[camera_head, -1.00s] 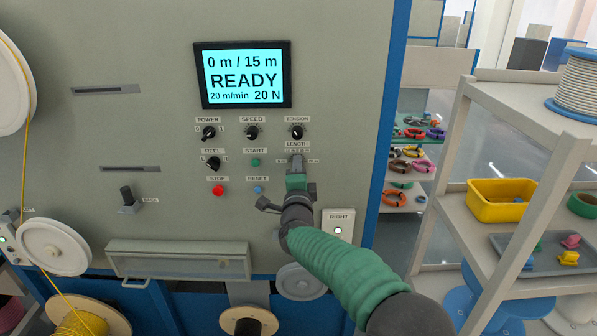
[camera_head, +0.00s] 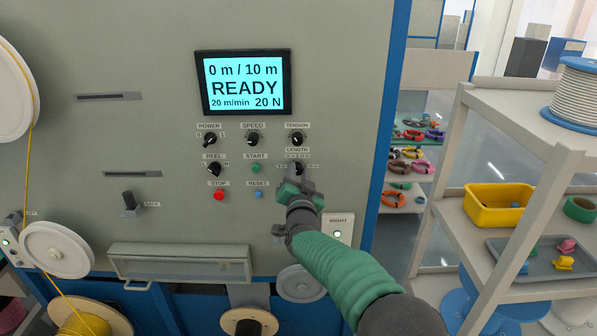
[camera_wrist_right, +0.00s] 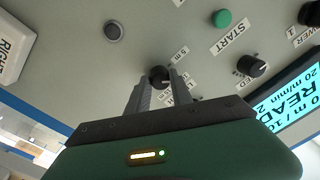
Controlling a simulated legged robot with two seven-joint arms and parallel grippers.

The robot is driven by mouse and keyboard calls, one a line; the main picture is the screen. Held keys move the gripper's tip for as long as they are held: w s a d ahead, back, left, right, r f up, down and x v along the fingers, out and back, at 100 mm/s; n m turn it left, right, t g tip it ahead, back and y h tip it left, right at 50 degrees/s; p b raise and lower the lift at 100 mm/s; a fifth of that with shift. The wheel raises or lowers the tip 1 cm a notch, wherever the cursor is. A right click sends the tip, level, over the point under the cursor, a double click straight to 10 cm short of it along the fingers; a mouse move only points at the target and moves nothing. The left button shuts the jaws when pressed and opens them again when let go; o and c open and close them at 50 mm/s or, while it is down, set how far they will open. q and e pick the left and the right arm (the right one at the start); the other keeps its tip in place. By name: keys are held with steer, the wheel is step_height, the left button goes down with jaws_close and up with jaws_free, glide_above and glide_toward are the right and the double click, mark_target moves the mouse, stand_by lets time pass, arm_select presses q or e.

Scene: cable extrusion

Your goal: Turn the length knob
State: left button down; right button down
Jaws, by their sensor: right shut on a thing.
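The black length knob (camera_head: 298,168) sits under the LENGTH label on the grey panel, partly hidden by my right gripper (camera_head: 299,178). In the right wrist view the length knob (camera_wrist_right: 159,76) is between the two grey fingers of my right gripper (camera_wrist_right: 160,84), which are shut on it. The gripper is tilted in the head view. The display (camera_head: 245,83) reads 0 m / 10 m, READY, 20 m/min, 20 N. My left gripper is not in view.
The tension knob (camera_head: 297,139) is just above, and the speed knob (camera_head: 254,139) is to its left. A shelf (camera_head: 520,115) stands at the right.

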steer(key=shift+s+a+f+n+g+y+p, duration=0.15)
steer(key=shift+n+p, duration=0.4)
steer(key=shift+n, duration=0.9)
steer(key=shift+w+d+f+n+g+y+p, duration=0.15)
steer(key=shift+n+p, duration=0.4)
steer(key=shift+n, duration=0.85)
steer(key=shift+s+a+f+n+g+p, duration=0.15)
steer(key=shift+n+p, duration=0.4)
steer(key=shift+n, duration=0.9)
steer(key=c, duration=1.2)
jaws_free()
steer(key=shift+c, duration=0.2)
steer(key=shift+o, duration=0.5)
steer(key=shift+w+r, duration=0.15)
steer(key=shift+w, duration=0.05)
steer(key=shift+r, duration=0.1)
